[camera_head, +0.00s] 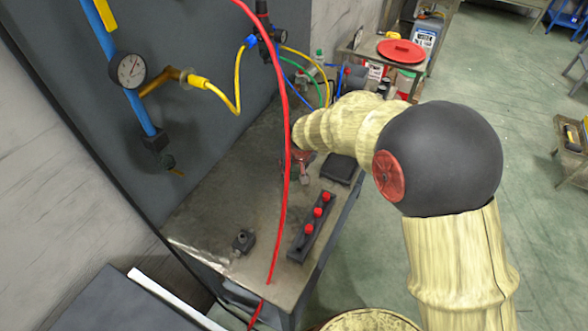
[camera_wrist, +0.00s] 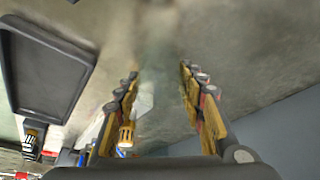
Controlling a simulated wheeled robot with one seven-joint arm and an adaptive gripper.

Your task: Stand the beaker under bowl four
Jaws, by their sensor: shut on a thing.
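My gripper (camera_head: 303,172) is over the grey bench, partly hidden by my pale arm and the red hose. In the wrist view its two fingers (camera_wrist: 162,95) stand apart, shut on a clear, faint thing (camera_wrist: 160,52) that I take to be the beaker. Its outline is blurred, and I cannot tell its tilt or whether it touches the bench. I cannot make out bowl four or any bowl number in either view.
The bench (camera_head: 215,200) carries a black strip with three red knobs (camera_head: 318,212), a small dark fitting (camera_head: 243,241) and a dark tray (camera_head: 339,168), also seen in the wrist view (camera_wrist: 45,65). The red hose (camera_head: 283,200) hangs across. A red lid (camera_head: 400,51) lies behind.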

